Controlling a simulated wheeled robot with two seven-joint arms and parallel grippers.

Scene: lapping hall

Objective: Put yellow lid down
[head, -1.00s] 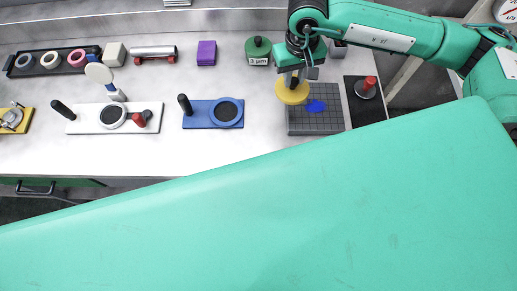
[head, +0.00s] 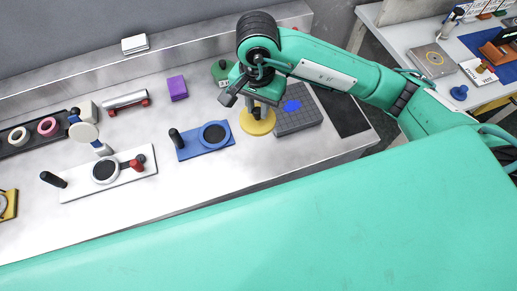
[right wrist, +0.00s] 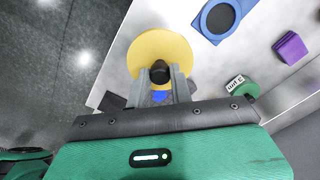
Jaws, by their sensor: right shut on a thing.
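The yellow lid (head: 257,122) is a round disc with a dark knob. It is over the bench between the blue plate (head: 190,148) and the grey gridded plate (head: 298,122). My right gripper (head: 254,107) is above it, shut on its knob. In the right wrist view the lid (right wrist: 150,48) lies beyond the two fingers, with the black knob (right wrist: 160,70) between them. I cannot tell whether the lid touches the bench or hangs just above it. My left gripper is not in view.
A blue patch (head: 292,105) lies on the gridded plate. A green container (head: 222,69) and a purple block (head: 177,88) stand behind. A white plate (head: 75,186) with a red-handled part is at left. Bare bench (head: 225,175) lies in front of the lid.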

